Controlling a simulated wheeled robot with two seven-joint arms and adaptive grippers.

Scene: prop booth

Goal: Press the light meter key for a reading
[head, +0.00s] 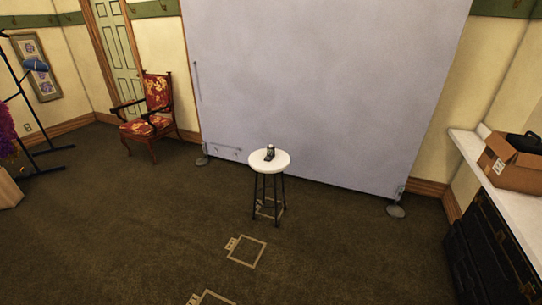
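A small dark device, which looks like the light meter (270,153), sits on the white round top of a stool (257,163) with dark legs. The stool stands in the middle of the room, in front of a large grey backdrop panel. The meter is small in the head view, and its key cannot be made out. Neither of my grippers shows in the head view.
Open brown carpet with taped square marks (246,251) lies in front of the stool. A red floral armchair (152,115) stands at the left by the door. A white counter (490,165) with a cardboard box (510,165) runs along the right. The backdrop's foot (396,211) rests on the floor.

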